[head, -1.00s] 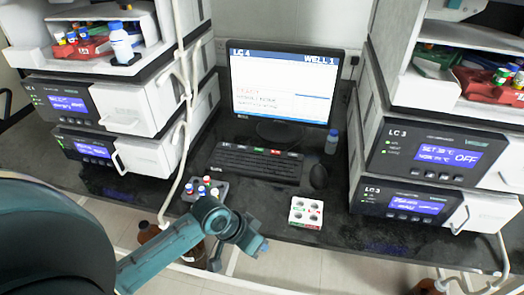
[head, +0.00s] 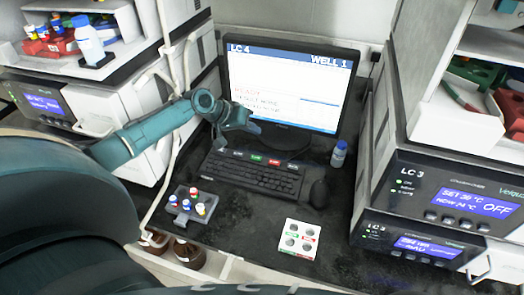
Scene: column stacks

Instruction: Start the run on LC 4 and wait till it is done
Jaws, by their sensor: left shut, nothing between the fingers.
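The monitor (head: 305,85) stands at the back of the bench, headed "LC 4" and "WELL 1", with "READY" in red and smaller lines I cannot fully read. The black keyboard (head: 250,180) lies in front of it. Its back row carries labelled keys, among them a green key (head: 257,158) and a red key (head: 274,161); the labels are too small to read. My left gripper (head: 254,128) is shut and empty, in front of the monitor's lower left, above and behind the keyboard's back row, apart from the keys. My right gripper is out of view.
A grey rack of capped vials (head: 185,216) and a white block with round wells (head: 291,243) sit at the front. A mouse (head: 320,192) and a blue-capped bottle (head: 339,154) are right of the keyboard. Instrument stacks flank the bench, LC 3 (head: 410,200) at right.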

